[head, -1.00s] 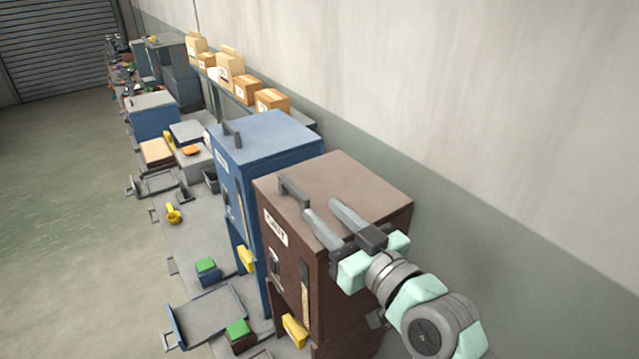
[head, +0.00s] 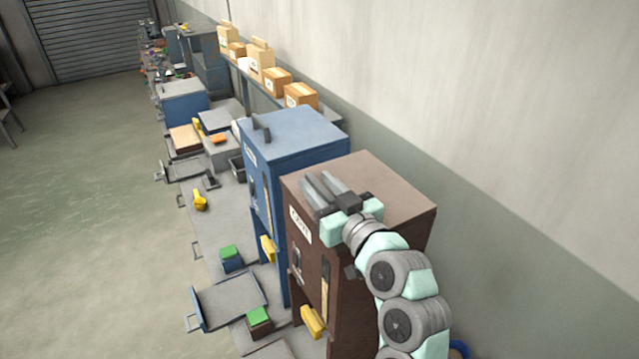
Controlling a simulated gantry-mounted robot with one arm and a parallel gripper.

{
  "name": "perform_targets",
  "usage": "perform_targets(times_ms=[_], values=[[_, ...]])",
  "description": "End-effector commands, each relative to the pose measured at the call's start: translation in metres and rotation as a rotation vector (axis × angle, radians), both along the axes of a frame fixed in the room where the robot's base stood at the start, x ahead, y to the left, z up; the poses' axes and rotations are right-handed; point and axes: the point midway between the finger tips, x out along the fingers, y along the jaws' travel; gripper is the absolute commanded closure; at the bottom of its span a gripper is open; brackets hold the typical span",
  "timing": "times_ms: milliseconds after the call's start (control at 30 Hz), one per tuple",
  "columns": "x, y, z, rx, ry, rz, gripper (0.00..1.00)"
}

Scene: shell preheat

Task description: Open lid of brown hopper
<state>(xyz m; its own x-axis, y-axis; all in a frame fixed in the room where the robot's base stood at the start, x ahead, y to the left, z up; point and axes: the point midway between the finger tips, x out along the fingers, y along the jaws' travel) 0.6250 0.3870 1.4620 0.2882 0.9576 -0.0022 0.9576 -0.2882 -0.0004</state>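The brown hopper (head: 306,262) stands at the right front of the bench, a tall box with a white label on its front. Its flat brown lid (head: 395,190) lies closed on top. My gripper (head: 317,178) is over the front left part of the lid, where the lid's dark handle sits. Its two grey fingers are apart, pointing to the back left. The fingers cover most of the handle, and I cannot tell whether they touch it.
A blue hopper (head: 297,132) with its own dark handle stands just behind the brown one. A yellow lever (head: 312,322), a grey tray (head: 232,300) and green-topped blocks are below at the left. Boxes (head: 262,60) line a shelf by the wall. The floor at left is clear.

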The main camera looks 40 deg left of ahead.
Motion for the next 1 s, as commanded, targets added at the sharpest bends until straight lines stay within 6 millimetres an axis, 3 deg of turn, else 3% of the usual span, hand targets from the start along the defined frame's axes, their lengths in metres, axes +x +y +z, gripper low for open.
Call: perform_targets(times_ms=[100,500,1000], values=[[-0.0001,-0.0002,0.0001,0.001,0.000,0.000,0.66],[-0.0001,-0.0004,0.0006,0.002,-0.001,0.000,0.99],[-0.0002,-0.0004,0.0010,0.002,-0.001,0.000,1.00]])
